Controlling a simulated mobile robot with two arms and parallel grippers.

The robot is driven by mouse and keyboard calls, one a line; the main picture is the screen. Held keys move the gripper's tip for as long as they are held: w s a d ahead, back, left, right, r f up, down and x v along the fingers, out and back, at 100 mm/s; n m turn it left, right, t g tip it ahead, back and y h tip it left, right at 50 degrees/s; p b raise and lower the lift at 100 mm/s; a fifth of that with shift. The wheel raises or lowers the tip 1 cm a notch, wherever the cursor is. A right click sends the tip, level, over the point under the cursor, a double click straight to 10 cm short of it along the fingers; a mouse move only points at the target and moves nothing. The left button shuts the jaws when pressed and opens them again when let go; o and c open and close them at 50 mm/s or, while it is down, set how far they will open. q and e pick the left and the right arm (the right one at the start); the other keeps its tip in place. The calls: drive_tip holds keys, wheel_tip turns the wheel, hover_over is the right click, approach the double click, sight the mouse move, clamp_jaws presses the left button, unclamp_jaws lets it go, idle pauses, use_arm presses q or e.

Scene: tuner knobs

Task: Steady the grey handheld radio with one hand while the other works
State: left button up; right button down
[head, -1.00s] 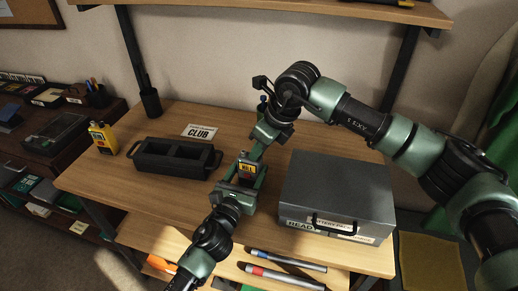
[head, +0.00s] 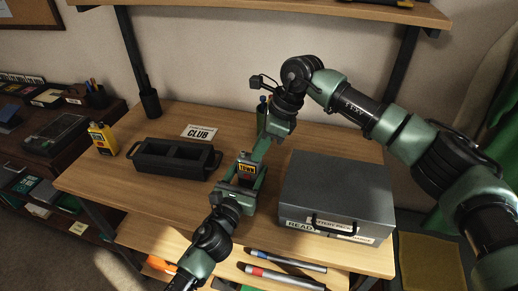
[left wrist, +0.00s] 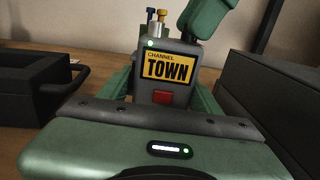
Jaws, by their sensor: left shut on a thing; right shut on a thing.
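The grey handheld radio (head: 246,169) is upright near the middle of the table; its yellow display reads TOWN. My left gripper (head: 244,180) is shut on the radio's body, one finger at each side. My right gripper (head: 261,153) comes down from behind onto the radio's top right corner. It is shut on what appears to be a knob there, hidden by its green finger.
A black two-bay holder (head: 174,160) stands left of the radio, with a yellow radio (head: 102,139) further left. A grey case (head: 335,188) stands close on the right. A CLUB card (head: 200,132) lies behind the holder. Pens lie on a lower front shelf (head: 283,268).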

drive_tip(key=n, duration=0.2)
drive_tip(key=n+g, duration=0.2)
drive_tip(key=n, duration=0.1)
drive_tip(key=shift+w+n, duration=0.3)
drive_tip(key=shift+w, duration=0.05)
drive_tip(key=n+g, duration=0.1)
drive_tip(key=n, duration=0.1)
drive_tip(key=n+h, duration=0.1)
drive_tip(key=n, duration=0.2)
drive_tip(key=shift+w+a+n+g+h, duration=0.1)
drive_tip(key=shift+w+n+g+h, duration=0.1)
drive_tip(key=shift+n+g+h, duration=0.15)
drive_tip(key=c, duration=1.4)
unclamp_jaws()
